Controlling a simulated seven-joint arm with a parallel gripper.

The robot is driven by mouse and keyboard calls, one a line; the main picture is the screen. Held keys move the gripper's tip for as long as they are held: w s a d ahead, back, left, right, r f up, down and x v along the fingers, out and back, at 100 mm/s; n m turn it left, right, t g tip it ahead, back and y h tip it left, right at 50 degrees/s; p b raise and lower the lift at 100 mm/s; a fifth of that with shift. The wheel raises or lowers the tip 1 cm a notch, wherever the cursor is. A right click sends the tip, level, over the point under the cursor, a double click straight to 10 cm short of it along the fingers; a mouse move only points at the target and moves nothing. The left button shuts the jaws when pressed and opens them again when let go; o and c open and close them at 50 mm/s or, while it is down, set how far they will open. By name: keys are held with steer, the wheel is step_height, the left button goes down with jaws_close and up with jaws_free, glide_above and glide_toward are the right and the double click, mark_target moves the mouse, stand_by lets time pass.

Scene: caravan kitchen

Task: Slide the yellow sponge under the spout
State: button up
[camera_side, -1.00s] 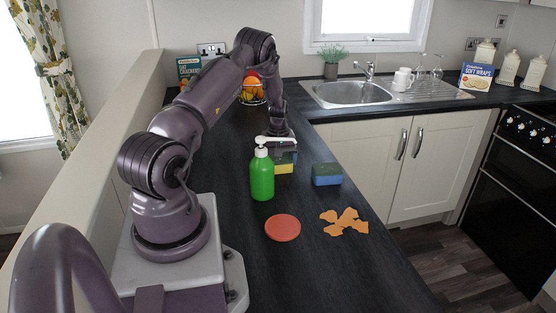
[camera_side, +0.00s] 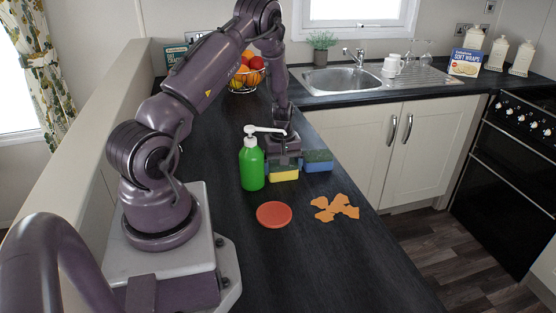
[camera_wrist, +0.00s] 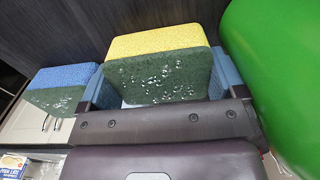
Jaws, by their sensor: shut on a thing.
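The yellow sponge (camera_side: 285,175) has a dark green scouring side. My gripper (camera_side: 284,160) is shut on it, just right of the green pump bottle (camera_side: 252,166). In the wrist view the sponge (camera_wrist: 160,45) sits between blue-grey fingers, its scourer facing the camera, with the green bottle (camera_wrist: 290,70) close at right. The bottle's white spout (camera_side: 265,129) points right and overlaps my gripper in the side view; the gap between them cannot be told. Whether the sponge touches the counter is unclear.
A blue sponge (camera_side: 318,160) with a green top stands close right of my gripper. A red disc (camera_side: 274,215) and orange scraps (camera_side: 336,207) lie nearer on the dark counter (camera_side: 330,260). A fruit basket (camera_side: 246,76) and sink (camera_side: 340,79) are farther back.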

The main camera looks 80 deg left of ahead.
steer(key=shift+w+d, duration=0.1)
steer(key=shift+d, duration=0.45)
steer(key=o, duration=0.6)
steer(key=shift+r, duration=4.05)
